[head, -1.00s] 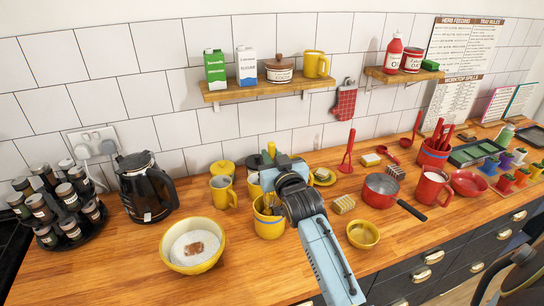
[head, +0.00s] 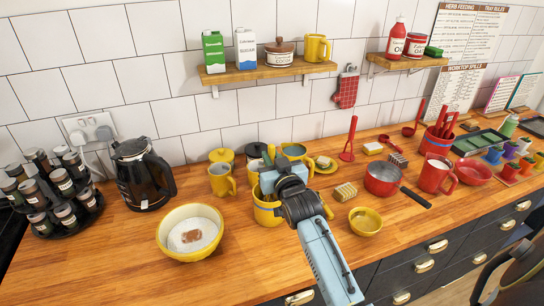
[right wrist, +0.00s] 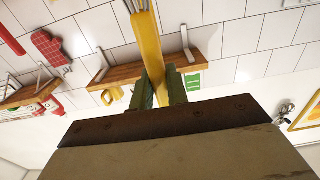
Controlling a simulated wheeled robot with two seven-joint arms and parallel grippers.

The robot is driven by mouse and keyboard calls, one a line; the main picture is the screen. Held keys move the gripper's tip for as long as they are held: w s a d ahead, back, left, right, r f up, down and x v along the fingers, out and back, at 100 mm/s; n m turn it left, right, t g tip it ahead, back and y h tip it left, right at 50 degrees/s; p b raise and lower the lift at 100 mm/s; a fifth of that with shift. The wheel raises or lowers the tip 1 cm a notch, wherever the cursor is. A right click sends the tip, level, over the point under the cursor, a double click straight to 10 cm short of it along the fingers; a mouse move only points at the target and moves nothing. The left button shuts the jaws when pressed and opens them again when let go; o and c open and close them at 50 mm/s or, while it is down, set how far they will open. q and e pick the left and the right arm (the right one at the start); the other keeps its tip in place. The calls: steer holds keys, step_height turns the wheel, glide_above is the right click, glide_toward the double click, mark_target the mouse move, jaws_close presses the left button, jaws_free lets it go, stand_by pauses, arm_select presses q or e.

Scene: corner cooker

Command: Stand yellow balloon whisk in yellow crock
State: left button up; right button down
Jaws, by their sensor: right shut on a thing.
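The yellow crock (head: 263,212) stands on the wooden worktop, its rim and opening largely covered by my right gripper in the head view. My right gripper (head: 268,163) is just above the crock and shut on the yellow balloon whisk (head: 271,152). The whisk's handle end points up above the fingers. In the right wrist view the whisk handle (right wrist: 147,45) runs between the two green fingers (right wrist: 160,88), with a bit of wire at the top edge. Whether the wire head is inside the crock is hidden. My left gripper is not in view.
A yellow bowl (head: 170,243) is at front left. A brush (head: 345,192), small yellow bowl (head: 364,222) and red saucepan (head: 382,180) lie to the right. The front worktop is clear.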

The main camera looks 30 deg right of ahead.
steer(key=shift+f+b, duration=1.6)
steer(key=shift+f, duration=1.05)
steer(key=c, duration=1.3)
jaws_free()
steer(key=shift+r, duration=0.1)
steer(key=p+v, duration=0.2)
steer(key=v, duration=0.1)
steer(key=b+v, duration=0.1)
steer(key=v, duration=1.2)
steer(key=shift+s, duration=0.25)
